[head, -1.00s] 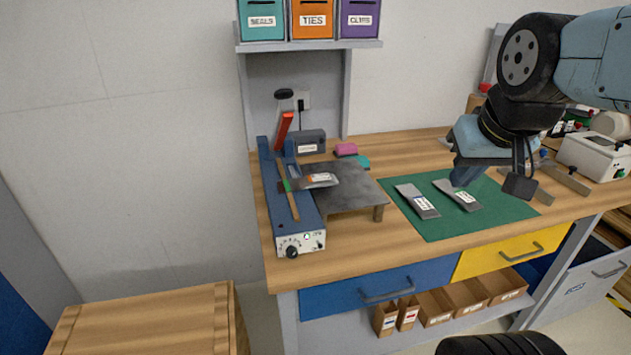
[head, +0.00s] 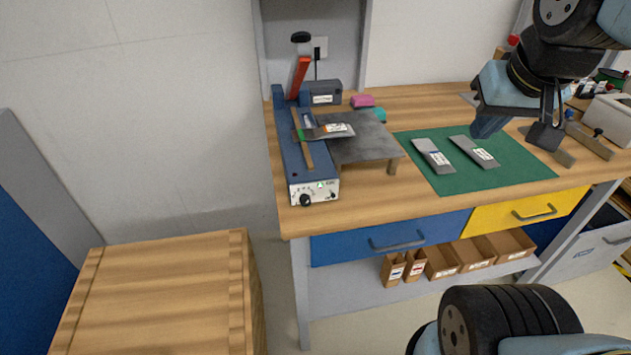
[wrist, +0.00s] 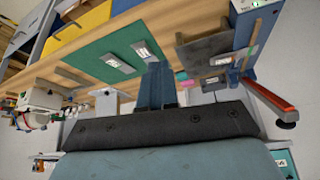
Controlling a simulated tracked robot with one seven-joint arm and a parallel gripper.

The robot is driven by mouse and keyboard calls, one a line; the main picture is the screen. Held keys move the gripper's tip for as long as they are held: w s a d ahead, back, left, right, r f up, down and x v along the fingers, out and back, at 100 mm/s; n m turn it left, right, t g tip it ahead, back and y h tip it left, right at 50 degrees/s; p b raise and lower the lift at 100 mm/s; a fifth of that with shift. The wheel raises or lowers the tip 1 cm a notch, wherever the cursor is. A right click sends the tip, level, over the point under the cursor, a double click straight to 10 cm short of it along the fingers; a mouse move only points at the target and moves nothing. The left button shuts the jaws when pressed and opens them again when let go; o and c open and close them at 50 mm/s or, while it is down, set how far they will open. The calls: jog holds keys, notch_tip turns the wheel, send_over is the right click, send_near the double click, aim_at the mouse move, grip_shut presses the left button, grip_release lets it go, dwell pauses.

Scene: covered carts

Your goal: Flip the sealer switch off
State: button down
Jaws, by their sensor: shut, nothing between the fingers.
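The blue sealer (head: 302,150) stands at the left end of the wooden bench, its red-handled arm (head: 299,78) raised. Its white front panel (head: 314,192) carries a black knob (head: 305,200) and small controls; the switch's position is too small to read. A grey pouch (head: 326,132) lies across the sealer bed and onto the grey stand. The sealer also shows at the upper right of the wrist view (wrist: 254,18). My gripper (head: 486,128) is shut and empty, above the bench right of the sealer and near the green mat, well apart from the sealer.
A green mat (head: 445,182) holds two grey pouches (head: 433,156). The grey stand (head: 362,150) is right of the sealer. A wooden crate (head: 165,290) stands on the floor at lower left. A white device (head: 608,118) and loose bars sit at the bench's right.

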aim_at(333, 193)
jog(key=w+a+f+g, duration=0.2)
jog(key=w+a+g, duration=0.1)
jog(key=w+a, duration=0.2)
jog(key=w+a+f+n+g, duration=0.1)
jog(key=w+a+f+g, duration=0.2)
jog(key=w+a, duration=0.3)
jog(key=w+a+f+n+g+y, duration=0.1)
jog(key=w+a+f+g, duration=0.2)
jog(key=a, duration=0.5)
jog(key=w+g, duration=0.1)
jog(key=w, duration=0.1)
jog(key=shift+w+a+f, duration=0.25)
jog(key=shift+w, duration=0.15)
jog(key=x, duration=1.4)
jog(key=shift+s+a, duration=0.15)
